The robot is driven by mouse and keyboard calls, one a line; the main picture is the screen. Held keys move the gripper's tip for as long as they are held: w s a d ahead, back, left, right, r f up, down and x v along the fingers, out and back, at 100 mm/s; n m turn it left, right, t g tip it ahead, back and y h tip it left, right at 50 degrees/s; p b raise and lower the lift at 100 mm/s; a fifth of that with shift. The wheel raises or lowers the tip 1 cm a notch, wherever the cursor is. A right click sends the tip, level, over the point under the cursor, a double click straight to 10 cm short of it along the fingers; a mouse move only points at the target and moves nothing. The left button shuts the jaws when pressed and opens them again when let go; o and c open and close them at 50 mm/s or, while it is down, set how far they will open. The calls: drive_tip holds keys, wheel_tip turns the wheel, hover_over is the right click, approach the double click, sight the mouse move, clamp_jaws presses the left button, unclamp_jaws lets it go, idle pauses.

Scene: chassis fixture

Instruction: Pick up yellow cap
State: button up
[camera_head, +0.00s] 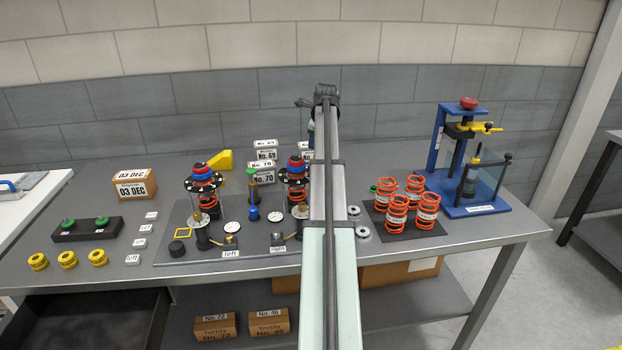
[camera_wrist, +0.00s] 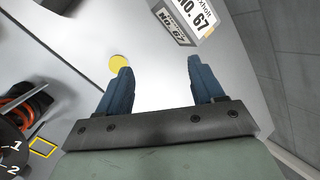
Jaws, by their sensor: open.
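A round yellow cap (camera_wrist: 119,62) lies on the grey table surface in the wrist view, close to the tip of my gripper's left finger. My gripper (camera_wrist: 159,66) is open, with two blue fingers spread apart and nothing between them. The cap is left of the gap between the fingers. In the head view, several ribbed yellow caps (camera_head: 67,260) sit in a row at the table's front left. My arm hides part of the table there, and I cannot make out the gripper's fingers or the wrist view's cap in that view.
A white box marked No. 67 (camera_wrist: 188,18) stands just beyond the fingers. An orange spring (camera_wrist: 22,110) and numbered dial are at left. Spring-and-dial assemblies (camera_head: 205,190) stand mid-table; orange springs (camera_head: 397,215) and a blue press (camera_head: 436,150) are right.

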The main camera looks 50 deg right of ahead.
drive_tip(key=s+a+m+y, duration=0.2)
drive_tip(key=s+a+y, duration=0.15)
drive_tip(key=s, duration=0.25)
drive_tip(key=shift+y, duration=0.25)
drive_tip(key=x, duration=0.8)
drive_tip(key=shift+s+d+f, duration=0.1)
drive_tip(key=shift+f, duration=0.3)
drive_tip(key=shift+w+x, duration=0.2)
drive_tip(key=shift+x, duration=1.15)
drive_tip(key=shift+w+x, duration=0.2)
drive_tip(key=shift+x, duration=1.2)
drive_tip(key=shift+d+r, duration=0.15)
drive_tip(key=shift+c, duration=0.4)
drive_tip(key=c, duration=1)
drive_tip(key=shift+r, duration=0.1)
